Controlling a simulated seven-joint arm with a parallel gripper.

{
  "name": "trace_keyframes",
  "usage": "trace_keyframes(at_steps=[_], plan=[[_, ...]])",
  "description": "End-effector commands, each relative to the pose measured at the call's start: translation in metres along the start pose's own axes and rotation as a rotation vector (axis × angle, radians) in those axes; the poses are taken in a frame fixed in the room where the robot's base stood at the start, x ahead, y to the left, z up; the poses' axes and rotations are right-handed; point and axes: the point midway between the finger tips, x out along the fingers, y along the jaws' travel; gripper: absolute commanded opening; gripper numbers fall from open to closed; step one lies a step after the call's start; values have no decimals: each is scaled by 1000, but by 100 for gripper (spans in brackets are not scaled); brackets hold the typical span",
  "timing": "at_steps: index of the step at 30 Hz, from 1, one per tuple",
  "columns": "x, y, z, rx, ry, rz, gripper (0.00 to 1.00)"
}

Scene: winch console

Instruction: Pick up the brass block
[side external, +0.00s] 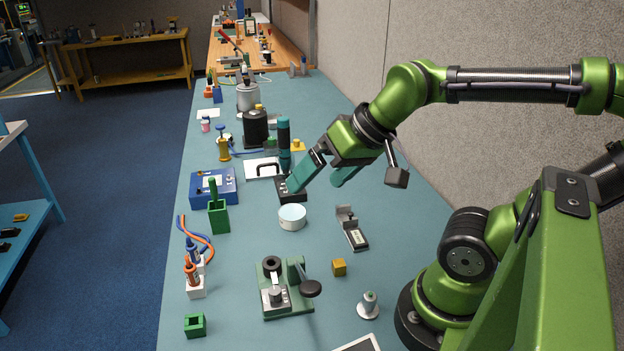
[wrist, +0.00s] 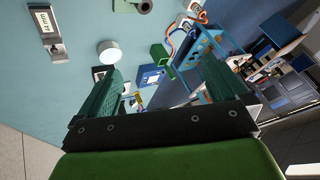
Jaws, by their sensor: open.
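The brass block (side external: 339,267) is a small golden cube on the blue-green bench, in the lower middle of the side external view. I cannot make it out in the wrist view. My gripper (side external: 318,180) is open, with its two teal fingers apart and nothing seen between them. It is above the bench, farther along it than the block and well away from it. In the wrist view the fingers of my gripper (wrist: 166,75) show to either side.
A green press-like fixture (side external: 284,288) stands left of the block, a grey cone-shaped piece (side external: 368,305) nearer the camera. A grey labelled device (side external: 351,228) and a white round tin (side external: 292,217) lie between block and gripper. Bare bench surrounds the block.

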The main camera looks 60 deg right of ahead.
Motion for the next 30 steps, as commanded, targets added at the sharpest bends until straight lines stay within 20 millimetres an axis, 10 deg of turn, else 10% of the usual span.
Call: trace_keyframes(at_steps=[8, 20, 30], plan=[[-4, -2, 6, -7, 13, -19, 57], [10, 5, 5, 9, -50, 20, 57], [45, 62, 14, 294, -400, 383, 57]])
